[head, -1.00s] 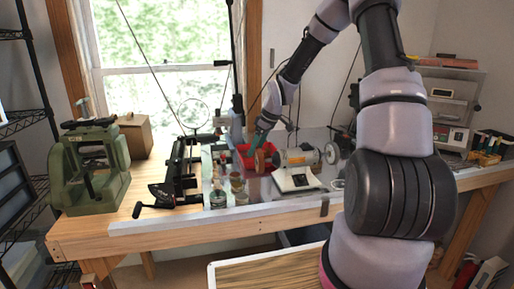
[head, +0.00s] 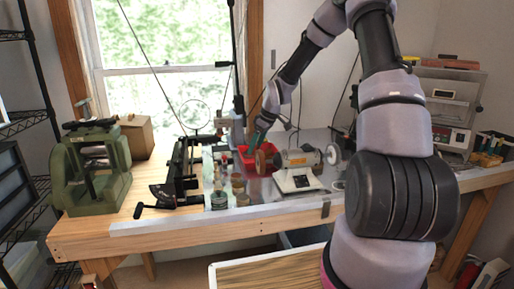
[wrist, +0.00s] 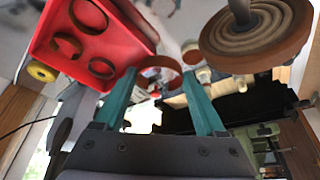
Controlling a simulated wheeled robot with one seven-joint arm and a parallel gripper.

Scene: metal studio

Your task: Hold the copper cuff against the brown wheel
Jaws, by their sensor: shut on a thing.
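The copper cuff (wrist: 160,63) is a thin open ring held between the tips of my teal gripper fingers (wrist: 158,75) in the wrist view. My gripper is shut on it. The brown wheel (wrist: 262,38), with ridged rings on its face, is at the upper right of the wrist view; a gap shows between it and the cuff. In the head view the wheel (head: 262,160) sits on the left end of the bench polisher (head: 297,170). My gripper (head: 253,138) is just behind and above it there; the cuff cannot be made out in that view.
A red tray (wrist: 120,20) holding several similar cuffs lies beside my gripper, at the left of the wrist view. Jars (head: 219,199) and a black tool (head: 176,182) stand left of the polisher. A green press (head: 90,170) is at the bench's left end.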

